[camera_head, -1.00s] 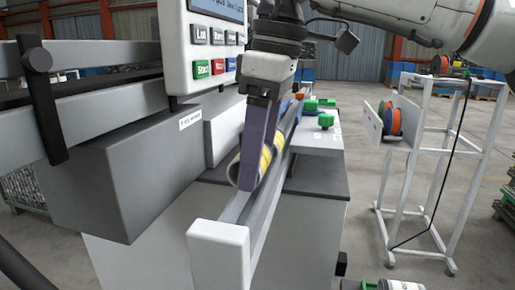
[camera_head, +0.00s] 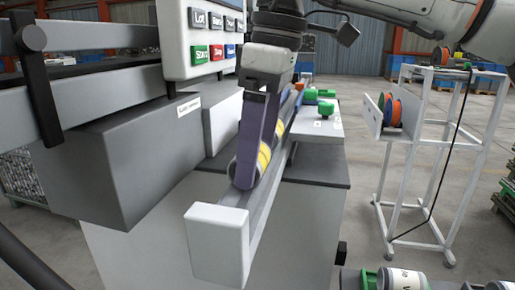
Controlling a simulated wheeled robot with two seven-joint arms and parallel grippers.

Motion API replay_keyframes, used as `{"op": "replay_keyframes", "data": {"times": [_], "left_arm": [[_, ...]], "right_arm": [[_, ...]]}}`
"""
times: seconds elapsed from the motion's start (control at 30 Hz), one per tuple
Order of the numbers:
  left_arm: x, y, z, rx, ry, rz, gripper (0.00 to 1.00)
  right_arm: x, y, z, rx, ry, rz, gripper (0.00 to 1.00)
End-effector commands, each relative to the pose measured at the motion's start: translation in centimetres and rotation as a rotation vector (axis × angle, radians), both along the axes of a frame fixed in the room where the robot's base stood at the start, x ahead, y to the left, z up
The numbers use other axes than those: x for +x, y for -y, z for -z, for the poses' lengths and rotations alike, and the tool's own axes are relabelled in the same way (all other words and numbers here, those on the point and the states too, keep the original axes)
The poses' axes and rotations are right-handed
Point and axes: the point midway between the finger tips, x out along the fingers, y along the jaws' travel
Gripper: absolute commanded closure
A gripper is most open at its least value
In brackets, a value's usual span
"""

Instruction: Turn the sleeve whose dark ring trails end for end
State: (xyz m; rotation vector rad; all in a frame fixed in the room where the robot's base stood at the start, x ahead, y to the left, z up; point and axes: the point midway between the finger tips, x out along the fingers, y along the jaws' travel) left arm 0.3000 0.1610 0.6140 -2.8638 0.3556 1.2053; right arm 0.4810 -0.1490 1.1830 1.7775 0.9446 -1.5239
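A grey sleeve with yellow bands (camera_head: 264,157) lies in the narrow sloping rail (camera_head: 258,215). Its near end shows a round opening at the left edge of the gripper finger. My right gripper (camera_head: 244,182) points down over the rail at this sleeve, with its purple fingers at the near end. The fingers hide much of the sleeve, so I cannot tell whether they grip it. I cannot make out a dark ring. My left gripper is not in view.
A control panel (camera_head: 205,18) with coloured buttons stands behind a grey box (camera_head: 125,155). Green-capped parts (camera_head: 326,108) sit on the white ledge (camera_head: 318,128). A white, green-ended cylinder (camera_head: 405,279) shows at bottom right.

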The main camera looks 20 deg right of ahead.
Motion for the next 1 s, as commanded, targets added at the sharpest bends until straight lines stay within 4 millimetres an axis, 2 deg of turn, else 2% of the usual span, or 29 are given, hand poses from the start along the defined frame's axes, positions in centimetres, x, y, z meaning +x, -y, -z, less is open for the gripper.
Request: {"op": "replay_keyframes", "data": {"times": [0.43,0.73,1.0], "left_arm": [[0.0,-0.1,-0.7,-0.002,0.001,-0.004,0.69],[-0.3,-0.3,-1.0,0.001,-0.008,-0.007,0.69],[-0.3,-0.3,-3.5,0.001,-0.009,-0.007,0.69]], "right_arm": [[-0.7,0.9,-8.2,0.004,0.005,0.000,0.14],[-0.9,1.2,-10.6,0.003,0.003,-0.001,0.14],[-0.8,1.2,-13.4,0.003,0.003,-0.001,0.14]]}}
